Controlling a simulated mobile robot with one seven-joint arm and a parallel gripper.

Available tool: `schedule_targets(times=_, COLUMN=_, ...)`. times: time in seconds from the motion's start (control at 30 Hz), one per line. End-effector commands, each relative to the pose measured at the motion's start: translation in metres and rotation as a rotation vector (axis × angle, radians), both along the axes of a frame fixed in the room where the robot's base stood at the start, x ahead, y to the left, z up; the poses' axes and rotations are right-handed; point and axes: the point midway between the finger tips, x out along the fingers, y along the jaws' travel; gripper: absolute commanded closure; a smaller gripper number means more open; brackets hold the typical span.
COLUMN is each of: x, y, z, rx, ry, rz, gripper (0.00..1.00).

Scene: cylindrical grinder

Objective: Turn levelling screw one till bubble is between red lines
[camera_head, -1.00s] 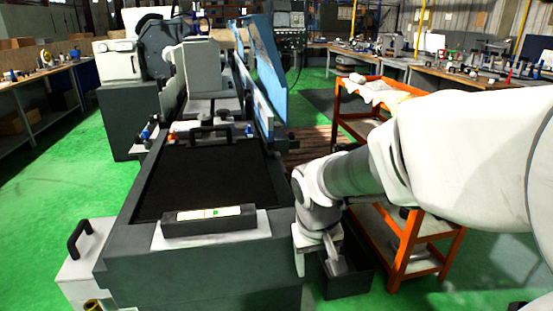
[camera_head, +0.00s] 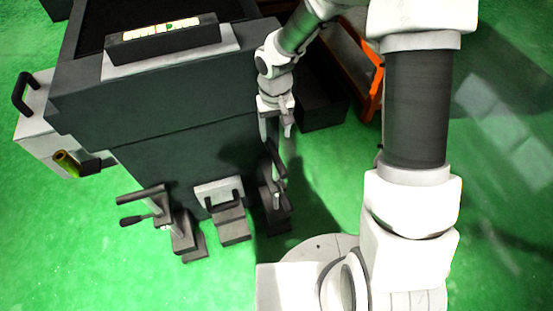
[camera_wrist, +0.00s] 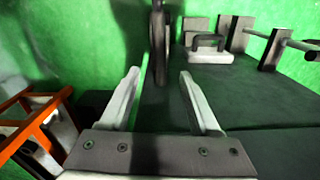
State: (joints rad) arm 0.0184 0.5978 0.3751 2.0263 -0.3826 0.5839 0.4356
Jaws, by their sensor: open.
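The spirit level (camera_head: 164,38) lies on the near end of the grinder. A green mark shows in its pale window, but bubble and red lines are too small to tell apart. Two levelling screws with handles stand low at the grinder's base: a left one (camera_head: 157,204) and a right one (camera_head: 272,188). I cannot tell which is number one. My gripper (camera_head: 276,135) is open and empty, pointing down above the right screw. In the wrist view, a dark upright part (camera_wrist: 158,45), apparently that screw, shows beyond and between the open fingers (camera_wrist: 160,78).
A pale block with a dark handle (camera_head: 220,195) sits between the screws. A box with a black handle and brass fitting (camera_head: 66,162) juts out at left. An orange cart (camera_head: 372,95) and dark bin (camera_head: 322,108) stand right of my gripper. Green floor in front is open.

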Motion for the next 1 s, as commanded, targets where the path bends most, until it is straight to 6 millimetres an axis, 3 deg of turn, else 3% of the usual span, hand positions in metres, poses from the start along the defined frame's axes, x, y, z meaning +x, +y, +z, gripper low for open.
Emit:
schedule_targets(times=0.03, x=-0.001, y=0.0, z=-0.017, rx=-0.001, ry=0.005, rz=-0.001, gripper=0.37)
schedule_targets(times=0.1, x=-0.001, y=0.0, z=-0.033, rx=-0.001, ry=0.005, rz=0.001, gripper=0.37)
schedule_targets(times=0.5, x=-0.001, y=0.0, z=-0.114, rx=-0.001, ry=0.003, rz=-0.001, gripper=0.37)
schedule_targets(times=0.7, x=0.0, y=0.0, z=-0.133, rx=-0.001, ry=0.002, rz=-0.001, gripper=0.37)
schedule_targets(times=1.0, x=0.0, y=0.0, z=-0.137, rx=-0.001, ry=0.0, rz=-0.001, gripper=0.37)
